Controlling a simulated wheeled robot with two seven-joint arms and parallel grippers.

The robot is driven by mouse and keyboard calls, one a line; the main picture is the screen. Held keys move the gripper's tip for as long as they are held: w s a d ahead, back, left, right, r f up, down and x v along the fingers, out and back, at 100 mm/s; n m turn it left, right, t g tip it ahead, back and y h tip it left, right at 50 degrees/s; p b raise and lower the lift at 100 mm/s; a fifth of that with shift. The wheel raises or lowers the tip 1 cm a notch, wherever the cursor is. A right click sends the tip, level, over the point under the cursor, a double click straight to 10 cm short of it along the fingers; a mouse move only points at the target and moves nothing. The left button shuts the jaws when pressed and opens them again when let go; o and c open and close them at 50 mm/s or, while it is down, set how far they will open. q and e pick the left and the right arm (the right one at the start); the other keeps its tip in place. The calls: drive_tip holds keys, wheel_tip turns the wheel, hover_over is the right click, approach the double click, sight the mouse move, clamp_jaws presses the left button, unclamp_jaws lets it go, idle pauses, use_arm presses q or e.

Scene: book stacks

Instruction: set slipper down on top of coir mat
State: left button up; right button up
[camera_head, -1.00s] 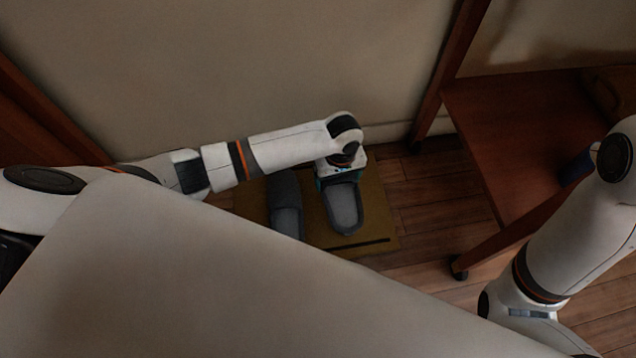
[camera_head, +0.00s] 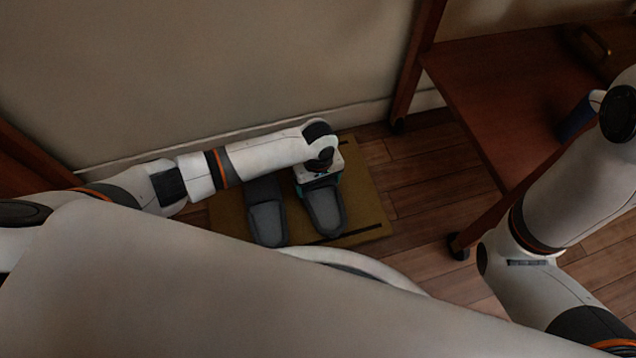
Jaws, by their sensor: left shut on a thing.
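Two grey slippers show over the coir mat (camera_head: 370,205), a yellow-brown mat with a dark stripe on the floor by the wall. My left gripper (camera_head: 320,184) is shut on the right-hand slipper (camera_head: 327,212) at its far end. I cannot tell whether this slipper touches the mat or hangs just above it. The other slipper (camera_head: 267,221) lies on the mat just to the left, partly hidden by my arm. My right arm comes in at the right, and its gripper is out of view.
A reddish wooden table (camera_head: 490,80) on casters stands at the right, with a dark blue cup-like thing (camera_head: 576,118) on it. The wall (camera_head: 200,70) runs close behind the mat. Bare plank floor (camera_head: 425,180) lies between mat and table.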

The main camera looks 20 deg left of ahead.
use_arm(q)
drive_tip(key=shift+f, duration=0.1)
drive_tip(key=o, duration=0.9)
drive_tip(key=shift+c, duration=0.2)
